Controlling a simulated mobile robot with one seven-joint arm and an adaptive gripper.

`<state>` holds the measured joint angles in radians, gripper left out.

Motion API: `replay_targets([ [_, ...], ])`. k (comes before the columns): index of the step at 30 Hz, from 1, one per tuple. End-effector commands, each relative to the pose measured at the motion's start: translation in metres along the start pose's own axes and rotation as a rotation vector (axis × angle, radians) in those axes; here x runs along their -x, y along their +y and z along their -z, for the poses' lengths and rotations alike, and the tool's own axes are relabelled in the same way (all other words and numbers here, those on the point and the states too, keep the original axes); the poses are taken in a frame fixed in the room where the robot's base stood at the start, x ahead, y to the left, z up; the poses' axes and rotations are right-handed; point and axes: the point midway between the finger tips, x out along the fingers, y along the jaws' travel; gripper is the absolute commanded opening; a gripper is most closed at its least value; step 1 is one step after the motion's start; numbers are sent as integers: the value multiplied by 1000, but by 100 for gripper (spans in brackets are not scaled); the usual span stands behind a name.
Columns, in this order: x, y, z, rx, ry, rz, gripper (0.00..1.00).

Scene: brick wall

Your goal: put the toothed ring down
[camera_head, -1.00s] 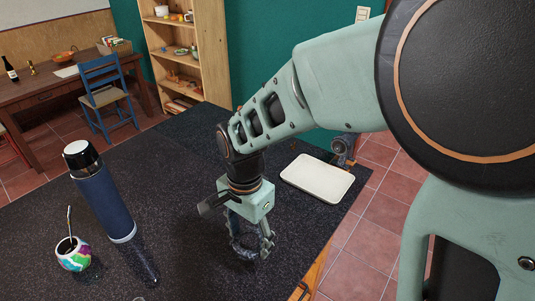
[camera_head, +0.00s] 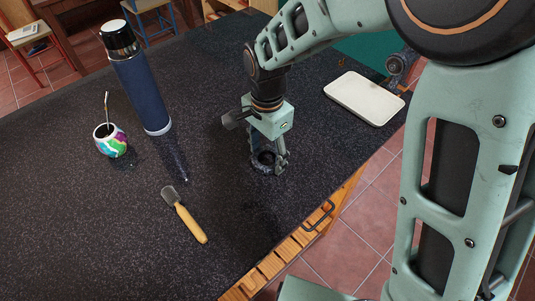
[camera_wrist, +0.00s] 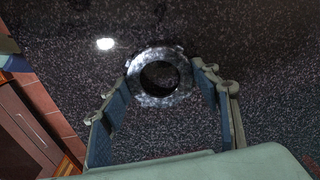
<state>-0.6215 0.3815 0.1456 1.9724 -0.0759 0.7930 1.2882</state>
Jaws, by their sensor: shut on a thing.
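The toothed ring (camera_head: 262,168) is dark, mottled metal with a round hole. In the head view it is at the fingertips of my gripper (camera_head: 267,160), low over the black speckled worktop (camera_head: 90,205), near its front right edge. In the wrist view the ring (camera_wrist: 160,101) sits between the two fingertips of my gripper (camera_wrist: 157,82), its hole facing the camera. My gripper is shut on the ring, one finger on each side. I cannot tell whether the ring's underside touches the worktop.
A blue flask (camera_head: 142,92) and a colourful mate cup (camera_head: 111,142) stand to the left. A wooden-handled brush or scraper (camera_head: 190,220) lies in front. A white tray (camera_head: 364,98) lies to the right, behind. Worktop around the ring is bare; its edge with a drawer handle (camera_head: 318,216) is close.

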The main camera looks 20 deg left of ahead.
Motion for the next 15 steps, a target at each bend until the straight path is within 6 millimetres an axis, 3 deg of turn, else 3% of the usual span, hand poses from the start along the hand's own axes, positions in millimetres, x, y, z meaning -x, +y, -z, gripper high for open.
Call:
replay_targets([
  [5, -4, 0, 0, 0, 0, 0, 28],
  [6, -3, 0, 0, 0, 0, 0, 61],
  [9, -2, 0, 0, 0, 0, 0, 72],
  [15, -2, 0, 0, 0, 0, 0, 74],
])
